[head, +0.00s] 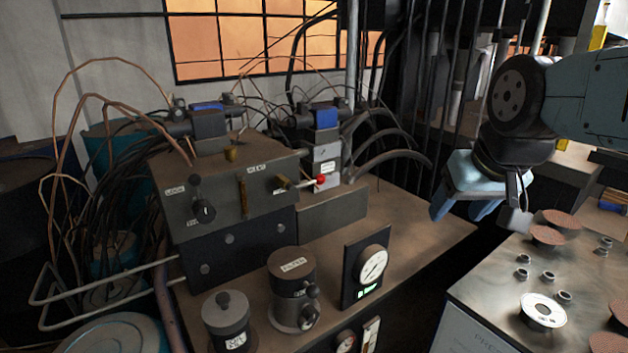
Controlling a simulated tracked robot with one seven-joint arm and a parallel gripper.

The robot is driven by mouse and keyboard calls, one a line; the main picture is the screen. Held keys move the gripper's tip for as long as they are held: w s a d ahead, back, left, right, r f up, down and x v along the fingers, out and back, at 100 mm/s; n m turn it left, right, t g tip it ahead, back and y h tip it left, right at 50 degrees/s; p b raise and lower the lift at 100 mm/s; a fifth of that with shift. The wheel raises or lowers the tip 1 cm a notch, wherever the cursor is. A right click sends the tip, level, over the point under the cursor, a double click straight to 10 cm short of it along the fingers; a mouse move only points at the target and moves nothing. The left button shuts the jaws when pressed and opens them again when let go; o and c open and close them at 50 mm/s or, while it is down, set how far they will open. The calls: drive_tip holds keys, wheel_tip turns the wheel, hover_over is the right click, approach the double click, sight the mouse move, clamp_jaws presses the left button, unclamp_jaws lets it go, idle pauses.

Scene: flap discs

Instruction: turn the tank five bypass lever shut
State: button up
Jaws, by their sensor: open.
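Several levers show on the valve equipment, and their small labels are too small to read surely, so I cannot tell which is the tank five bypass lever. A red-knobbed lever (320,181) sticks out to the right beside a white label. A brass lever (243,198) hangs down the front of the dark metal box (222,167). A black-knobbed lever (196,192) stands upright at the box's left. A short brass handle (283,183) is near the box's right edge. My gripper (482,212) is open and empty, well right of all the levers, touching none.
A round gauge (373,264), a black canister (292,278) and a smaller canister (226,314) stand on the bench's front. Hoses and wires crowd behind and left. A metal table (497,293) with reddish discs (563,218) and small nuts lies below right of my gripper.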

drive_tip(key=w+a+f+m+g+y, duration=0.2)
drive_tip(key=w+a+f+g+y, duration=0.25)
drive_tip(key=w+a, duration=0.2)
drive_tip(key=m+t+y, duration=0.4)
drive_tip(key=m+y, duration=0.6)
drive_tip(key=y, duration=0.3)
approach(308, 184)
drive_tip(key=w+d, duration=0.2)
drive_tip(key=d, duration=0.3)
drive_tip(key=x, duration=1.3)
drive_tip(key=shift+w+a+f, duration=0.2)
drive_tip(key=shift+w+a, duration=0.1)
drive_tip(key=shift+a, duration=0.05)
drive_tip(key=shift+c, duration=0.2)
clamp_jaws()
drive_tip(key=shift+d, duration=0.1)
